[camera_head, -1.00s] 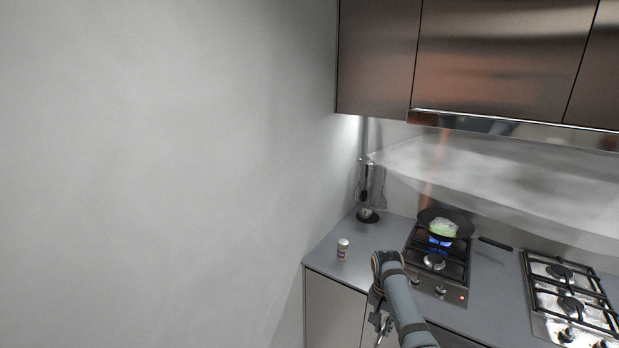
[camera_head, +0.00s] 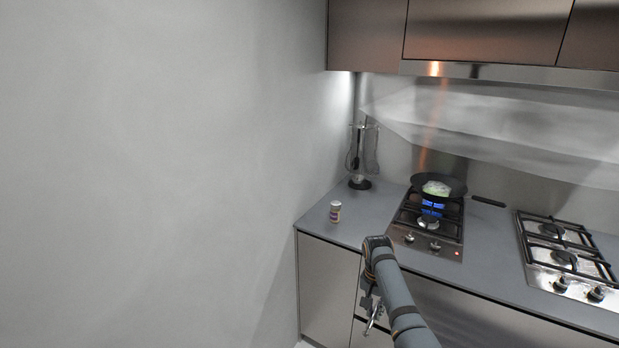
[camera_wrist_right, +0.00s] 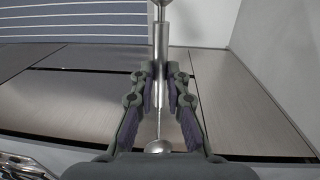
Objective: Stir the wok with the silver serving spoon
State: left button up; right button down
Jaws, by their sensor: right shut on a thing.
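The dark wok (camera_head: 458,183) sits on the left hob's rear burner over a blue flame, with pale green and white food (camera_head: 436,188) in it. My right gripper (camera_wrist_right: 160,75) is shut on the silver serving spoon (camera_wrist_right: 160,50) by its thick metal handle. The spoon's small rounded end shows near the palm in the right wrist view. In the head view my right gripper (camera_head: 372,308) hangs in front of the counter, below and left of the wok and well apart from it. My left gripper is not in view.
A small jar (camera_head: 335,212) stands on the counter's left part. A utensil stand (camera_head: 360,184) with hanging tools is at the back left corner. A second hob (camera_head: 565,258) lies to the right, with clear counter between. The striped runner (camera_wrist_right: 70,22) shows on the floor.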

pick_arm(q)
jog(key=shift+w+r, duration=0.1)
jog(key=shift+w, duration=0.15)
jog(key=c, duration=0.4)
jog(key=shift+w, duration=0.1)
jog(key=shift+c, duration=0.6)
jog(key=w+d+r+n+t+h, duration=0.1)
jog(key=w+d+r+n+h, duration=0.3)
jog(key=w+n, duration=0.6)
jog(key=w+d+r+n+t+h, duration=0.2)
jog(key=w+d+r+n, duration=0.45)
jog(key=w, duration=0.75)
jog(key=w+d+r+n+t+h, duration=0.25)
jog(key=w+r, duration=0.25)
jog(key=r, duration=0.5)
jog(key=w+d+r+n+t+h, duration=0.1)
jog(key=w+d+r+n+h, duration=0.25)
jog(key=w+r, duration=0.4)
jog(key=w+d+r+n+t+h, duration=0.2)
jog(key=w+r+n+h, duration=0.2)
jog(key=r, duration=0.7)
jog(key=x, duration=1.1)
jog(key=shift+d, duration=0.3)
pick_arm(e)
jog(key=s+a+m, duration=0.1)
jog(key=a+m, duration=0.3)
jog(key=a, duration=1.2)
jog(key=shift+s+a+m, duration=0.3)
jog(key=shift+s+a, duration=0.05)
jog(key=shift+a, duration=0.05)
